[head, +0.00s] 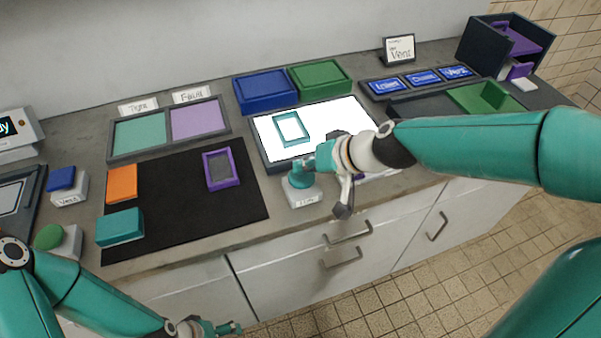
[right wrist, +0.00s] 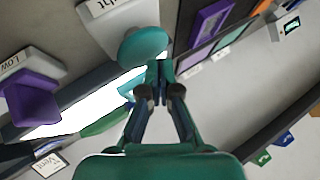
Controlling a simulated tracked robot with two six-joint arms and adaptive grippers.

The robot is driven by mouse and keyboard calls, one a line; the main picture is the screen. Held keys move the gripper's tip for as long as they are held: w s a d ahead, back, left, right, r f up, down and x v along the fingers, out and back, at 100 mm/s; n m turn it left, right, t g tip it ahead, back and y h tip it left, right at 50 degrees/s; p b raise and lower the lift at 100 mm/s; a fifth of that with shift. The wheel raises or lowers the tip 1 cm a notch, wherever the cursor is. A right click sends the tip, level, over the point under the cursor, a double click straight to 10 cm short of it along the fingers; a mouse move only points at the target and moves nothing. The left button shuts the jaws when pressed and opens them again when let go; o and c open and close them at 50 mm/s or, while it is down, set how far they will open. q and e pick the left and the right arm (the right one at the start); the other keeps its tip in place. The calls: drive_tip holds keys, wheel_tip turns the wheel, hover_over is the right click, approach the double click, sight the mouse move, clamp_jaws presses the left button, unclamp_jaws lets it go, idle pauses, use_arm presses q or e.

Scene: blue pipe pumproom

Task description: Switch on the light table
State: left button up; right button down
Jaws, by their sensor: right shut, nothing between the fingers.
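The light table (head: 345,112) is a dark-framed panel in the middle of the counter, and its surface glows bright white. A teal-framed tile (head: 291,128) lies on its left part. In front stands a white switch box (head: 304,197) with a teal round button (head: 299,180); the button also shows in the right wrist view (right wrist: 143,44). My right gripper (head: 309,163) is shut and empty, its fingertips (right wrist: 159,72) at the button; whether they touch it I cannot tell. My left gripper (head: 228,328) is low at the front, below the counter edge, its jaws unclear.
A purple button on a box labelled Low (right wrist: 30,98) sits beside the light table, mostly hidden by my right arm in the head view. A black mat (head: 185,205) with orange, teal and purple blocks lies left. Blue (head: 264,91) and green (head: 320,77) trays stand behind.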

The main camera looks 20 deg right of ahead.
sight(304, 177)
drive_tip(key=shift+r+p, duration=2.55)
drive_tip(key=shift+r, duration=0.5)
drive_tip(key=shift+f, duration=0.1)
